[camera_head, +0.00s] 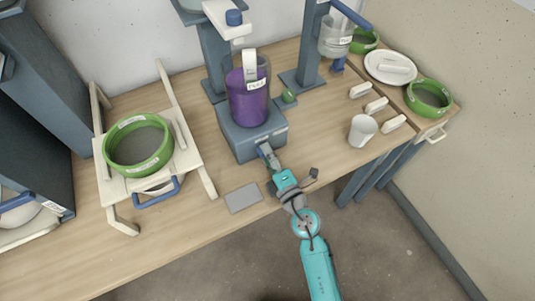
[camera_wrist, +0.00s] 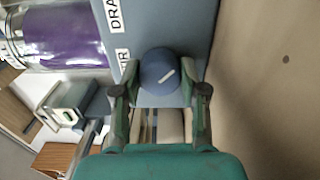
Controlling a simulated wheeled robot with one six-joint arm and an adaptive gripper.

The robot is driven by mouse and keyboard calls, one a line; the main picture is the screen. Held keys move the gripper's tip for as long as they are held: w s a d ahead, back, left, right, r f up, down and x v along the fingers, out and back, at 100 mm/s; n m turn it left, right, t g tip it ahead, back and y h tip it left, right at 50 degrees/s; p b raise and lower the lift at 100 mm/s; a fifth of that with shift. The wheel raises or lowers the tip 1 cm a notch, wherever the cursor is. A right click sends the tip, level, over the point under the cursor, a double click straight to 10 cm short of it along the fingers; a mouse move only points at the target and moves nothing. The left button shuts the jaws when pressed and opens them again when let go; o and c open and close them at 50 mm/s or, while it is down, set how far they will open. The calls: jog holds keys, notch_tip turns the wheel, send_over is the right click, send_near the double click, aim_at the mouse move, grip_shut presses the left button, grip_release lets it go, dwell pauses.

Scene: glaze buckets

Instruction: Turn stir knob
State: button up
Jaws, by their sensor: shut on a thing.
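The stir knob (camera_wrist: 158,72) is a round blue knob with a white pointer mark, on the blue-grey front of the mixer base. The mark is slanted, running up to the right. A partly hidden label (camera_wrist: 121,60) ending in "IR" is beside it. My gripper (camera_wrist: 160,92) has one finger on each side of the knob and is shut on it. In the head view my gripper (camera_head: 267,155) reaches the front of the mixer base (camera_head: 240,142) and hides the knob. A clear vessel of purple liquid (camera_head: 249,100) stands on the base.
A green-rimmed sieve (camera_head: 138,147) sits on a white frame at the left. A grey plate (camera_head: 243,198) lies near the table's front edge. A white cup (camera_head: 362,131) and several white blocks are at the right. A second label (camera_wrist: 113,15) reads "DRA", cut off.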

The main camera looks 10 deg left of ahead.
jog(key=shift+m, duration=0.5)
jog(key=o, duration=1.1)
jog(key=shift+o, duration=0.2)
